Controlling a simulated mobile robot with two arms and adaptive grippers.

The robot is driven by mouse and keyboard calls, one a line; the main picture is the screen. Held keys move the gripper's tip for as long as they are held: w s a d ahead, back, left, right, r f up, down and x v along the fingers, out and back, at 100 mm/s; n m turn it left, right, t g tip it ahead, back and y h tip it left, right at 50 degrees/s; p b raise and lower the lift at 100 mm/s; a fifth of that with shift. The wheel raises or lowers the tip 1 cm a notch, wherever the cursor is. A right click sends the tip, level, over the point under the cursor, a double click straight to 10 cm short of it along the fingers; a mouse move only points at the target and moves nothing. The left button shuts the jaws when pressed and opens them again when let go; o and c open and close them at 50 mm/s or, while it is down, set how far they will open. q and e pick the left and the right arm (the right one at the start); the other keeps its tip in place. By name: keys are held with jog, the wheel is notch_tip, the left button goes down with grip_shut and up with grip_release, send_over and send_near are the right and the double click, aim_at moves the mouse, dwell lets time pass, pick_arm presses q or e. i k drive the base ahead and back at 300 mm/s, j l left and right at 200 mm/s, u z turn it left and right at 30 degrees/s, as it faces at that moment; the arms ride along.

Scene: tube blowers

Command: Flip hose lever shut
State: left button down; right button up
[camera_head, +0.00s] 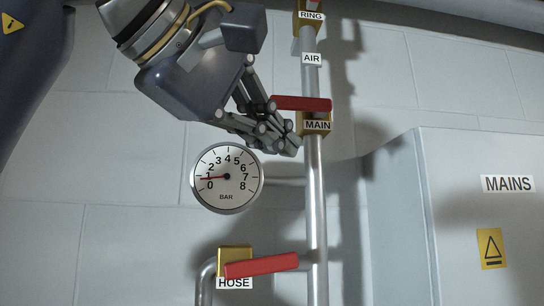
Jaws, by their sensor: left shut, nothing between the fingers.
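The red hose lever (262,266) sits at the bottom centre, in front of a brass valve body (235,254) above the label HOSE (234,284). It lies nearly level, along the grey branch pipe, its right end slightly higher. My left gripper (290,146) comes in from the upper left, its fingers shut and empty. It is well above the hose lever and beside the MAIN valve, left of the upright pipe. A red MAIN lever (302,103) shows just above the fingers, nearly level, crossing the pipe. My right gripper is out of view.
A round gauge (227,178) marked BAR reads about 1, between my gripper and the hose lever. The upright pipe (314,200) carries AIR and RING labels above. A grey MAINS cabinet (480,240) stands at the right. Bare wall lies at the lower left.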

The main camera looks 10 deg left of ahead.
aim_at(237, 270)
jog(key=k+l, duration=0.15)
jog(key=k, duration=0.6)
jog(key=k+l, duration=0.15)
jog(key=k, duration=0.6)
